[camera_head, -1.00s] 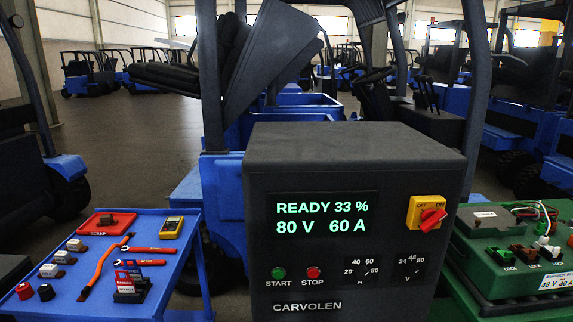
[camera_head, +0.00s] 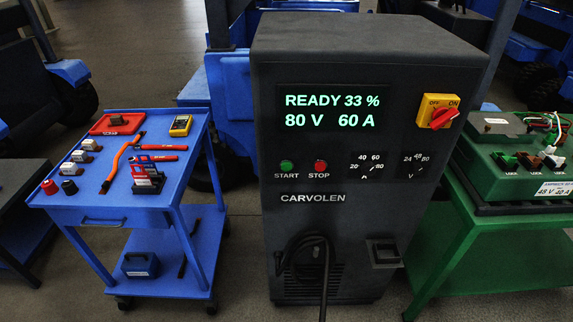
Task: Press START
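The dark grey charger cabinet (camera_head: 370,240) stands upright in the middle of the head view. Its green START button (camera_head: 286,166) is at the left of the front panel, with the red STOP button (camera_head: 320,167) just to its right. The display (camera_head: 327,111) reads READY 33 %, 80 V, 60 A. The yellow and red rotary switch (camera_head: 439,113) at the upper right has its red handle pointing towards ON. Two dials (camera_head: 367,167) sit right of STOP. Neither of my grippers shows in the view.
A blue cart (camera_head: 95,200) with tools, small blocks and a red tray (camera_head: 117,124) stands left. A green battery unit (camera_head: 520,175) sits on a green stand (camera_head: 470,250) right. A black cable (camera_head: 322,265) hangs at the cabinet's lower front. Floor shows between cart and cabinet.

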